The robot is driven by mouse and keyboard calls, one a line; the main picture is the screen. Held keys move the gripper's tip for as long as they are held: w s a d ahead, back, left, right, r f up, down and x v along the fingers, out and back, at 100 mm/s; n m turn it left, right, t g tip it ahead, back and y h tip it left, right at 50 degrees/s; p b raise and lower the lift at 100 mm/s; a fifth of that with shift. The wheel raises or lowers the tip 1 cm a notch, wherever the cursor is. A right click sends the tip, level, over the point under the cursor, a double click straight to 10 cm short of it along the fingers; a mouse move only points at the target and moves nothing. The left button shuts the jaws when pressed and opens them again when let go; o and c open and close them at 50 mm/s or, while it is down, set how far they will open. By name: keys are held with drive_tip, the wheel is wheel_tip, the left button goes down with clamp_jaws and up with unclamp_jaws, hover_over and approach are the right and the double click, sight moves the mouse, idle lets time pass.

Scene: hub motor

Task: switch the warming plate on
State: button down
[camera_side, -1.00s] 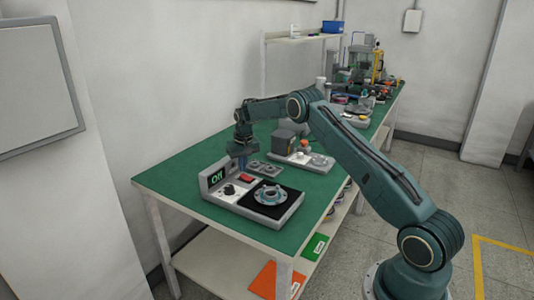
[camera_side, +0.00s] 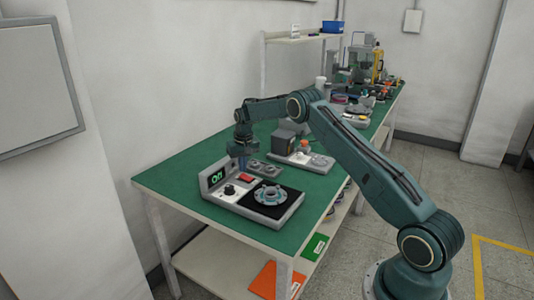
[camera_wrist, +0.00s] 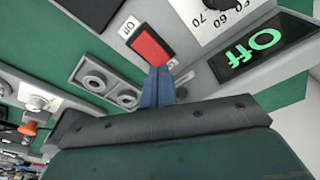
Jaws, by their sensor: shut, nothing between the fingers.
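The warming plate (camera_side: 252,200) is a grey unit on the green bench, with a black heating surface and a round metal part (camera_side: 270,195) on it. Its display (camera_side: 216,177) reads a green "Off", clear in the wrist view (camera_wrist: 250,48). The red rocker switch (camera_side: 246,178) is large in the wrist view (camera_wrist: 151,45), with an "ON" label by its far end. My gripper (camera_side: 242,166) is shut and empty, pointing down. Its blue fingertips (camera_wrist: 158,76) are at the near end of the switch; I cannot tell whether they touch it.
A black dial (camera_side: 229,190) sits beside the switch. A grey block with round recesses (camera_side: 265,169) lies just behind the plate unit. Another device (camera_side: 302,161) and more equipment stand farther back on the bench. The bench's front left corner is clear.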

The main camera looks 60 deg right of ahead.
sight(243, 176)
drive_tip(key=shift+f, duration=1.15)
idle(1.4)
drive_tip(key=shift+r, duration=3.55)
drive_tip(key=s+a+r+n+t, duration=0.1)
drive_tip(key=s+a+r+n, duration=0.1)
drive_tip(key=s+a+r, duration=0.85)
drive_tip(key=s+a+r+n+t, duration=0.1)
drive_tip(key=s+a+r, duration=0.5)
drive_tip(key=r, duration=0.7)
drive_tip(key=s+a+f+n+t, duration=0.1)
drive_tip(key=s+a, duration=0.4)
drive_tip(key=s, duration=0.8)
drive_tip(key=s+a+f+n+t, duration=0.1)
drive_tip(key=s+a, duration=0.5)
drive_tip(key=s, duration=0.7)
drive_tip(key=shift+f+n+y, duration=0.4)
drive_tip(key=shift+f+n, duration=0.1)
drive_tip(key=shift+f, duration=0.15)
